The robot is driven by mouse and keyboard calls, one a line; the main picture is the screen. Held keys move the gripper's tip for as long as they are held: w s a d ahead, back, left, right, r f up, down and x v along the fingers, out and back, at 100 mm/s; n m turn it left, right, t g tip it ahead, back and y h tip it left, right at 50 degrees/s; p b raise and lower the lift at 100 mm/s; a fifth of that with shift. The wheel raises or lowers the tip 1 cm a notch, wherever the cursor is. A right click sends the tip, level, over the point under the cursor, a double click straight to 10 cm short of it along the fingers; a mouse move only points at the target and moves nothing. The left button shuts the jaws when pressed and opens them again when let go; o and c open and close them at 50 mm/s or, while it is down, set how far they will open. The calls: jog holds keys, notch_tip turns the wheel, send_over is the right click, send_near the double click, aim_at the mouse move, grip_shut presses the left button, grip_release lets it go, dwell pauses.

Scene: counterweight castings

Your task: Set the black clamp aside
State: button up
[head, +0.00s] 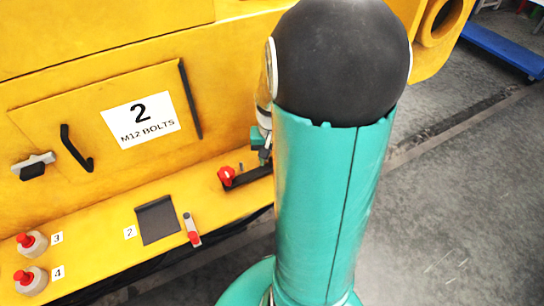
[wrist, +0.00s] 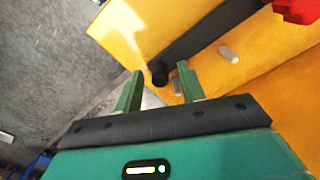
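The black clamp (head: 250,176) lies on the yellow ledge as a dark bar with a red knob (head: 226,176) at its left end; my arm hides its right part. In the wrist view the black bar (wrist: 200,38) runs diagonally, its rounded dark end near my fingertips, and the red knob (wrist: 297,10) is cut off at top right. My gripper (wrist: 160,68) is open, its two green fingers apart with gaps beside the bar's end. Whether that end is between the fingers or just beyond them I cannot tell. In the head view my gripper is mostly hidden behind my arm.
Grey pegs (wrist: 229,53) stand beside the bar. A yellow panel (head: 110,120) with a black handle (head: 75,150) rises behind.

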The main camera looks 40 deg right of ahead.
grip_shut()
